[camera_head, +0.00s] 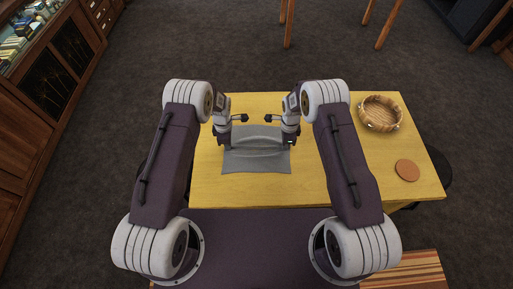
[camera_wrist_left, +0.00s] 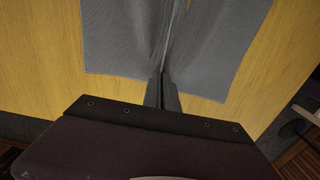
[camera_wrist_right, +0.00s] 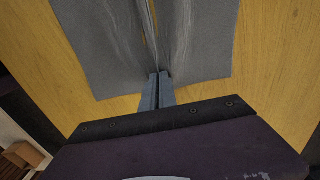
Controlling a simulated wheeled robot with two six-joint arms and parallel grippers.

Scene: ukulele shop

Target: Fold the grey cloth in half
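The grey cloth (camera_head: 256,161) lies on the yellow table, with a raised ridge running across it between my two grippers. My left gripper (camera_head: 228,142) is at the cloth's left edge, and my right gripper (camera_head: 288,141) is at its right edge. In the left wrist view the left fingers (camera_wrist_left: 162,80) are closed together on the edge of the cloth (camera_wrist_left: 115,40), which is pinched up into a fold. In the right wrist view the right fingers (camera_wrist_right: 158,78) are likewise closed on the pinched edge of the cloth (camera_wrist_right: 100,45).
The yellow table (camera_head: 316,180) is clear around the cloth. A round wooden basket (camera_head: 380,113) stands at the table's back right. A flat orange-brown disc (camera_head: 407,170) lies in front of it near the right end. Stool legs (camera_head: 290,22) stand on the floor behind.

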